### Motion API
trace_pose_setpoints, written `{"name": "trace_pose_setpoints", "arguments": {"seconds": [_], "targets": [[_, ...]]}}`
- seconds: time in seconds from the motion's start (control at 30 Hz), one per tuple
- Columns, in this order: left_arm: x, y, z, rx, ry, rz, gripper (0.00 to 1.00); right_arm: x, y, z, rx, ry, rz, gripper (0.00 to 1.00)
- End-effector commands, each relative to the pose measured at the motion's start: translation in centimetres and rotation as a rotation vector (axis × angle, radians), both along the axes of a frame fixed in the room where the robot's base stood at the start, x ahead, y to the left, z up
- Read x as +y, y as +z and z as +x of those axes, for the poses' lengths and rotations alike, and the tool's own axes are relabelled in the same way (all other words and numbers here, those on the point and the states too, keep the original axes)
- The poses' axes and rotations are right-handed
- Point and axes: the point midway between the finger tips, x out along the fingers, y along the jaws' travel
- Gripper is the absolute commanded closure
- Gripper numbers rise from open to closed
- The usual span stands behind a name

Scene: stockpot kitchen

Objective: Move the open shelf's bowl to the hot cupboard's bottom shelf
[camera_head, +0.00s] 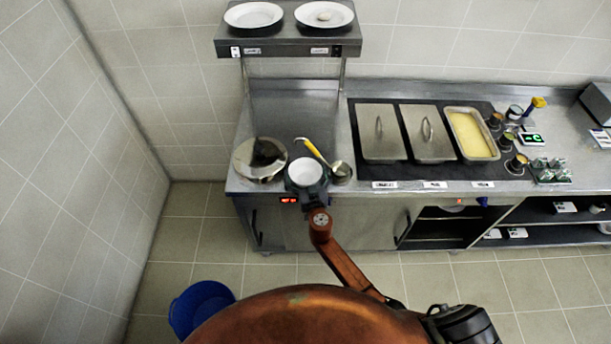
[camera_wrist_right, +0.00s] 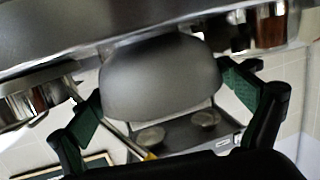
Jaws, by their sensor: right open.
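The hot cupboard (camera_head: 362,226) is below the counter, with a dark opening (camera_head: 440,224) and a shelf inside. My left gripper is not in view.
Two lidded pans and a pan of yellow food (camera_head: 472,135) stand farther right. Plates sit on the raised shelf (camera_head: 289,45). A blue bucket (camera_head: 199,306) is on the floor.

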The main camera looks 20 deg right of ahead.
Motion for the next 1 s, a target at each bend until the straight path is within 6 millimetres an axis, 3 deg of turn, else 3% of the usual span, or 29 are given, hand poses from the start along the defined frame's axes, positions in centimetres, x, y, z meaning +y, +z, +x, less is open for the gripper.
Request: {"name": "trace_pose_setpoints", "arguments": {"seconds": [0.17,0.73,1.0], "targets": [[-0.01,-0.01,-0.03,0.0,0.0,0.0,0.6,-0.01,-0.03,-0.03,0.0,0.0,0.0,0.05],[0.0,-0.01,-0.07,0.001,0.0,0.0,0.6,-0.02,0.07,-0.03,-0.001,-0.001,0.0,0.44],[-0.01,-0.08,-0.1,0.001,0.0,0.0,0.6,0.01,0.24,-0.03,-0.001,0.0,0.002,0.44]]}}
